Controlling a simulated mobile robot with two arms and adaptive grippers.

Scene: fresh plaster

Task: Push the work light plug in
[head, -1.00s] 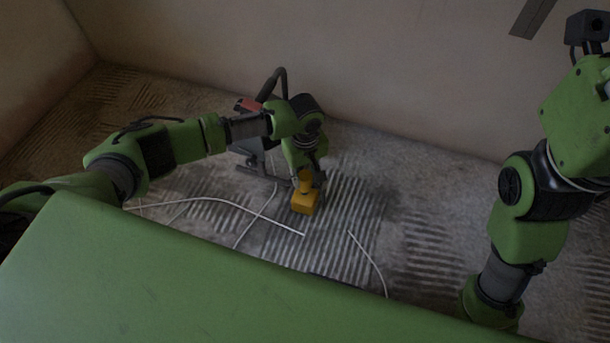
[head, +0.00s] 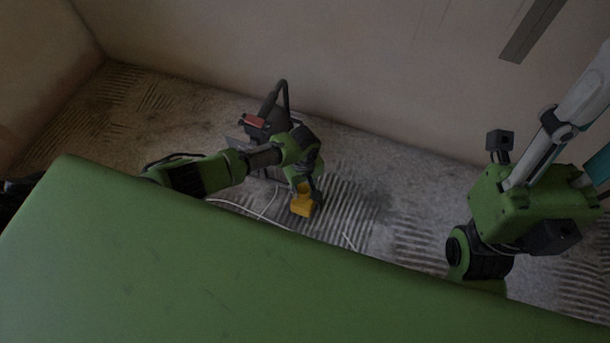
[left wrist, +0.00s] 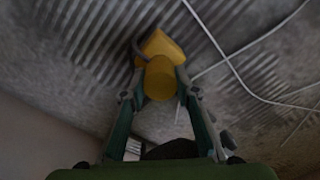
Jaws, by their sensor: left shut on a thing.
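My left gripper (head: 305,190) points down at the floor; the left wrist view also shows it (left wrist: 161,80), its two fingers closed on a yellow cylindrical plug (left wrist: 160,86). A yellow block (left wrist: 163,46), which looks like the socket, lies right beyond the plug, in line with it. The block also shows in the head view (head: 302,208). Whether the plug is fully seated cannot be told, as the plug covers the joint. A dark cable bends beside the block. My right gripper (head: 588,125) shows only partly at the right edge, its tips out of frame.
A dark stand-like object with a handle and red part (head: 254,121), perhaps the work light, is behind my left arm near the wall. White cords (left wrist: 240,92) lie loose on the ridged floor. The floor (head: 400,205) to the right is clear.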

